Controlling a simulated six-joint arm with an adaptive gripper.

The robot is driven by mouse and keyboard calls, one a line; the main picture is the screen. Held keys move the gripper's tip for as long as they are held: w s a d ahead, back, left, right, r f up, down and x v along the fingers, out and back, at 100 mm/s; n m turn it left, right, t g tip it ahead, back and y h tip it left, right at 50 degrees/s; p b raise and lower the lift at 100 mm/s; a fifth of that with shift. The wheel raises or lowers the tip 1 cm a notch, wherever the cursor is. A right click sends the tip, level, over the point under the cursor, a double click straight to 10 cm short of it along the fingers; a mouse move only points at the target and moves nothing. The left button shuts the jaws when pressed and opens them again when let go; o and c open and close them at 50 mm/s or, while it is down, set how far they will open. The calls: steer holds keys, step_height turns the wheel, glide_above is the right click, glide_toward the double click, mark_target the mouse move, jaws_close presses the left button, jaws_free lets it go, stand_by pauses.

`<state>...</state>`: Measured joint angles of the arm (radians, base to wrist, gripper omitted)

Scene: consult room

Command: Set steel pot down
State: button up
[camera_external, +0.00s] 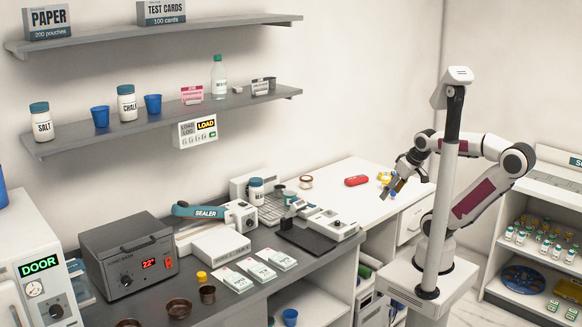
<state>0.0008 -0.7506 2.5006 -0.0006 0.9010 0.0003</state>
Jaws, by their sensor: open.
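My gripper (390,191) is at the right of the picture, pointing down and left over the white counter (341,176). It is open, and I see nothing held between its fingers. I cannot make out a pot that is clearly steel. Several small dark brown round pots stand at the front left of the grey worktop, among them one pot (179,308) and a smaller one (207,294), far from my gripper. Small yellow and blue items (384,177) lie right beside the gripper and are partly hidden by it.
A red object (356,181) lies on the white counter left of my gripper. A sealer (207,212), a grey box with a red display (127,254) and white cards (231,279) crowd the grey worktop. A shelf unit (533,255) with small bottles stands at the right.

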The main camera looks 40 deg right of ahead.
steer(key=shift+w, duration=0.1)
stand_by(0.4)
